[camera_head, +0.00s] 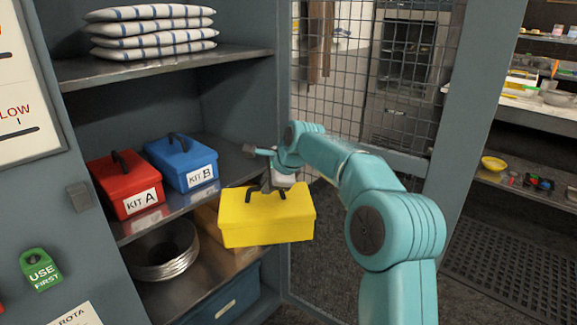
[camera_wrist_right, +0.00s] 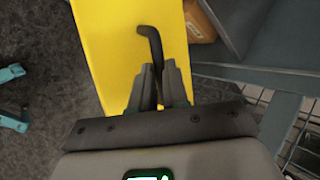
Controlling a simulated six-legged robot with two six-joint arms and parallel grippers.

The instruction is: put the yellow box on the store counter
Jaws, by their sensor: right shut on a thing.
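The yellow box (camera_head: 266,220) hangs in front of the open cupboard in the head view, roughly level. My right gripper (camera_head: 266,186) is above it, shut on its dark handle. In the right wrist view the yellow box (camera_wrist_right: 128,50) lies beyond the fingers, and my right gripper (camera_wrist_right: 158,88) pinches the handle (camera_wrist_right: 152,45). The box appears clear of the shelf edge. A metal counter (camera_head: 540,110) with items on it is at the far right; I cannot tell whether it is the store counter. My left gripper is not in the head view.
On the cupboard shelf (camera_head: 232,160) stand a red box marked KIT A (camera_head: 122,182) and a blue box marked KIT B (camera_head: 182,160). Metal bowls (camera_head: 165,250) sit below. A mesh door (camera_head: 345,75) stands open behind my right arm. Dark floor matting (camera_head: 515,265) lies at right.

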